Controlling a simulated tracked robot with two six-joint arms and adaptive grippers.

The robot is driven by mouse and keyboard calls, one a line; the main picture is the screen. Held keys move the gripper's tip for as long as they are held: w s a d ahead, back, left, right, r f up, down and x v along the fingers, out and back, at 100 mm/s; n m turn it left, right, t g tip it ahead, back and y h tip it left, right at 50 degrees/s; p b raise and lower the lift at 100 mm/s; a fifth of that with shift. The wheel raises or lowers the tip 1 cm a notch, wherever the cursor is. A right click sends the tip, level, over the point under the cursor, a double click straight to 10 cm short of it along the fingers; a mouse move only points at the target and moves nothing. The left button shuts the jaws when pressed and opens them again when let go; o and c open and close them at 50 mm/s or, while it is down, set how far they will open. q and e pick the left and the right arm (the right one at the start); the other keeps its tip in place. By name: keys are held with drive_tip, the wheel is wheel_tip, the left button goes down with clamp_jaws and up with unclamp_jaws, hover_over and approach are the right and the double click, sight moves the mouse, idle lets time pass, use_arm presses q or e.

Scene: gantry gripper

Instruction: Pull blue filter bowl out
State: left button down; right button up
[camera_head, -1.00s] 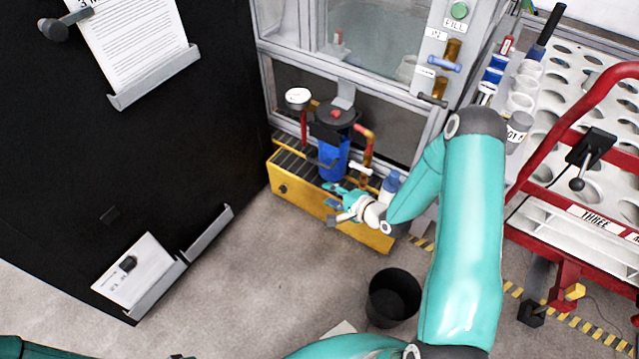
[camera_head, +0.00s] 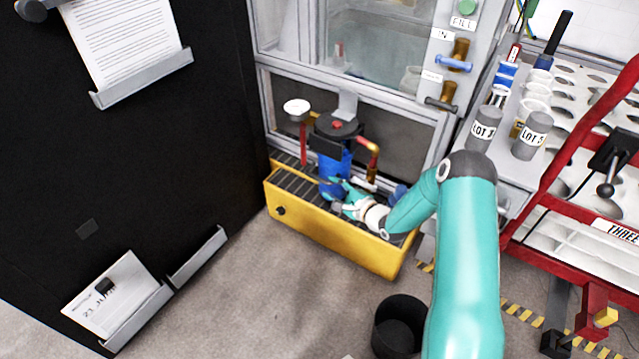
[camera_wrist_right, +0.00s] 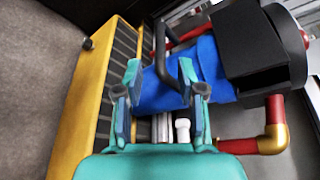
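The blue filter bowl (camera_head: 327,168) hangs upright under the black filter head (camera_head: 337,128), above the yellow tray. It also shows in the right wrist view (camera_wrist_right: 212,65), lying sideways in the picture below the black head (camera_wrist_right: 262,50). My right gripper (camera_head: 336,190) is at the lower part of the bowl. In the right wrist view the two fingers (camera_wrist_right: 158,72) are spread apart, with blue bowl showing between and behind them. I cannot tell whether a finger touches it. My left gripper is out of view.
The yellow tray (camera_head: 330,238) with a dark slatted top stands below the filter. Red and brass pipes (camera_head: 368,150) run beside the bowl. A black bar (camera_wrist_right: 162,50) crosses near the fingers. A black bin (camera_head: 398,325) and a red cart (camera_head: 560,245) stand to the right.

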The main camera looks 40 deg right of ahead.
sight(319, 178)
drive_tip(key=b+x, duration=0.1)
drive_tip(key=x, duration=0.6)
drive_tip(key=shift+b, duration=0.4)
clamp_jaws()
